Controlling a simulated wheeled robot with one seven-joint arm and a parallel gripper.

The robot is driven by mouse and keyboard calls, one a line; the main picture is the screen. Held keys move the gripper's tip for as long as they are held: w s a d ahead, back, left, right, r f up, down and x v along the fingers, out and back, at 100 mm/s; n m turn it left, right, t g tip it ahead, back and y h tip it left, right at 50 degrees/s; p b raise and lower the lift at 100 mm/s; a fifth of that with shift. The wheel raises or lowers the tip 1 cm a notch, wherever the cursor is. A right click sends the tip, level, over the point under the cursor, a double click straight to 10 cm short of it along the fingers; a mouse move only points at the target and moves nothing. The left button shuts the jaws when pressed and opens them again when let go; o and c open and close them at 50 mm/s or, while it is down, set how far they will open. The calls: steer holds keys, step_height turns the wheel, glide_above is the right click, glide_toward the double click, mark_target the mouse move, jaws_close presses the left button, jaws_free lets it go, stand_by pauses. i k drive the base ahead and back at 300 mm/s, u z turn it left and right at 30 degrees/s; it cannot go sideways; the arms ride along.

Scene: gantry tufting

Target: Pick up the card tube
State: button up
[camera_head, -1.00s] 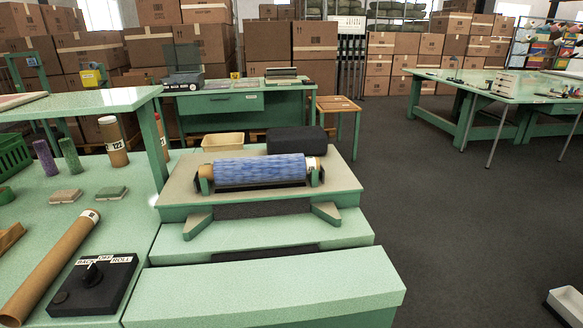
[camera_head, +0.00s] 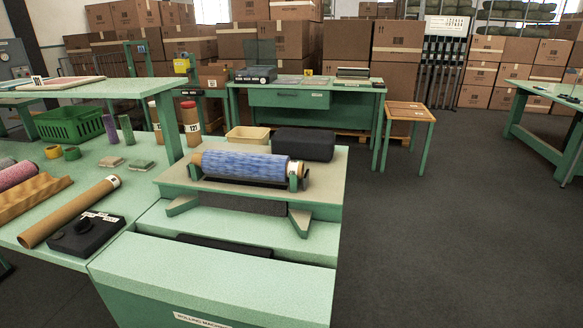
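A plain brown card tube (camera_head: 72,210) lies on its side on the green table at the left, running from the near left edge up to the right. Its far end carries a small white label. Nothing covers it. Two upright brown tubes with labels, one marked 121 (camera_head: 190,127), stand farther back near a table leg. A blue-wrapped roll (camera_head: 245,165) on a brown core rests in the cradle of the rolling machine. My gripper is not in the picture.
A black switch box (camera_head: 72,238) sits close to the card tube's right side. A green crate (camera_head: 70,124) and a raised shelf (camera_head: 90,90) stand behind. Open floor (camera_head: 430,240) lies to the right.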

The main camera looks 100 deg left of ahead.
mark_target(261, 166)
steer(key=u, duration=0.05)
steer(key=i, duration=2.25)
steer(key=u, duration=4.2)
steer(key=i, duration=1)
